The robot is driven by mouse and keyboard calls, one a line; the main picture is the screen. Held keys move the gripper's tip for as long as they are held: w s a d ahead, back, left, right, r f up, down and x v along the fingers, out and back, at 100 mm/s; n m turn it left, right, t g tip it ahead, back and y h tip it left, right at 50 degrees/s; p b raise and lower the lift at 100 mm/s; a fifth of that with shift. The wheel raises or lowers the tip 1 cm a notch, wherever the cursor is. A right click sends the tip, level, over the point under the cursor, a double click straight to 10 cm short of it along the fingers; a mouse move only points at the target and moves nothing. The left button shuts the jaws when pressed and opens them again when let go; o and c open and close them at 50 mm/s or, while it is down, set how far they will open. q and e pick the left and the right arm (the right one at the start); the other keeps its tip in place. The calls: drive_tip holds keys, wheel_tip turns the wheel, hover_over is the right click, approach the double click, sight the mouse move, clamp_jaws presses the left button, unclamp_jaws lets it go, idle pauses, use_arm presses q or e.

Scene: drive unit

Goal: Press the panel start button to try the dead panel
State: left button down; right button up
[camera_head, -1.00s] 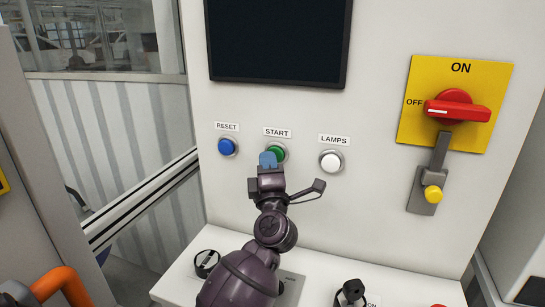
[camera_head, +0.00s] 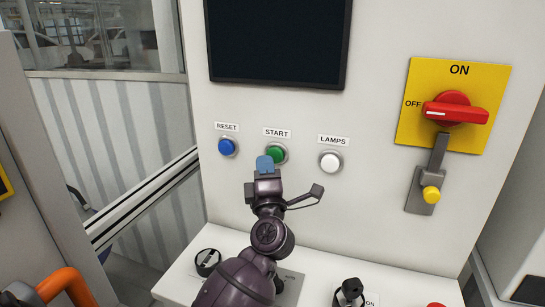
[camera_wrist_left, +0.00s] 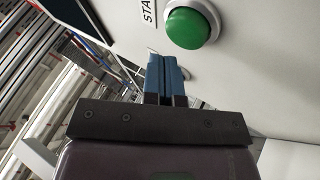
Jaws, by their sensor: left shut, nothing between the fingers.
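The green START button (camera_head: 277,153) sits in a silver ring on the white panel, under its START label. It also shows in the left wrist view (camera_wrist_left: 191,27), large and whole. My left gripper (camera_head: 265,162) is in front of the panel, its blue fingertips overlapping the button's lower left edge in the head view. In the left wrist view the fingers (camera_wrist_left: 164,75) are shut together and empty, with the button above and to the right of their tips. I cannot tell whether they touch the panel. My right gripper is not in view.
A blue RESET button (camera_head: 228,147) is to the left and a white LAMPS button (camera_head: 330,161) to the right. A dark, blank screen (camera_head: 277,40) is above. A red rotary switch (camera_head: 455,108) on a yellow plate is at the right. A ledge with knobs (camera_head: 209,262) is below.

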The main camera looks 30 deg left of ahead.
use_arm(q)
drive_tip(key=s+p, duration=0.1)
drive_tip(key=s, duration=0.1)
drive_tip(key=s+d+p, duration=0.1)
drive_tip(key=s, duration=0.2)
drive_tip(key=shift+s+d, duration=0.2)
drive_tip(key=shift+s, duration=0.15)
idle(0.6)
